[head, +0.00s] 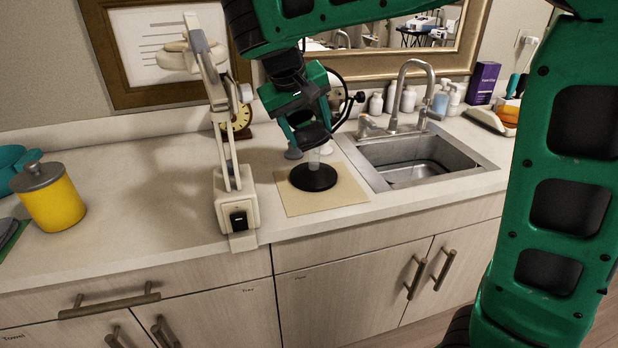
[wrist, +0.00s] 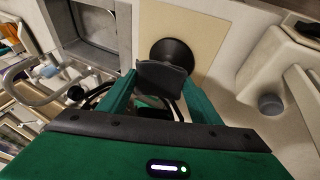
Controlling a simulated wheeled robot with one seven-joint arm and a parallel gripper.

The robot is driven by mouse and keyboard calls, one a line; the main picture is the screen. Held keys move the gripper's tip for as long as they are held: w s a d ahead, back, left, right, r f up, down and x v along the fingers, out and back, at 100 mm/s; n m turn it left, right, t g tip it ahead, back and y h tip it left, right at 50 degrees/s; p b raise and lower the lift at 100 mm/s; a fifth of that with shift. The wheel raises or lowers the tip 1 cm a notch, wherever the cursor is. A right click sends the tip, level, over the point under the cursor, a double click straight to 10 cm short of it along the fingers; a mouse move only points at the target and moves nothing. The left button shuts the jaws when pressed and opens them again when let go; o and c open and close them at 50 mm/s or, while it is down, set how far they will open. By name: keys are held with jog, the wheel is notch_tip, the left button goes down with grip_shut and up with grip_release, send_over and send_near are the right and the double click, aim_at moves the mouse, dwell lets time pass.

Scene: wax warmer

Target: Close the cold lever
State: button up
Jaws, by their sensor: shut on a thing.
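The steel faucet (head: 402,92) stands behind the sink, with a handle on its left (head: 367,126) and one on its right (head: 430,113). No marking tells me which is the cold lever. Part of the faucet shows at the left of the wrist view (wrist: 38,97). My gripper (head: 314,140) is left of the sink, apart from the faucet, and is shut on a pale-stemmed object with a round black base (head: 313,178). The base also shows beyond the fingertips in the wrist view (wrist: 172,51). I cannot tell if it touches the mat.
The beige mat (head: 345,192) lies left of the sink (head: 410,168). A white arm-like stand (head: 237,200) rises left of the mat. Bottles (head: 441,99) and a purple box (head: 483,83) stand behind and right of the sink. A yellow canister (head: 53,205) is far left; the counter before the stand is clear.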

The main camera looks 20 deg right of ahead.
notch_tip(320, 180, down, 13)
jog(key=shift+r, duration=0.1)
dwell(0.4)
jog(key=o, duration=1)
jog(key=shift+c, duration=0.2)
jog(key=v, duration=0.7)
jog(key=shift+r, duration=0.2)
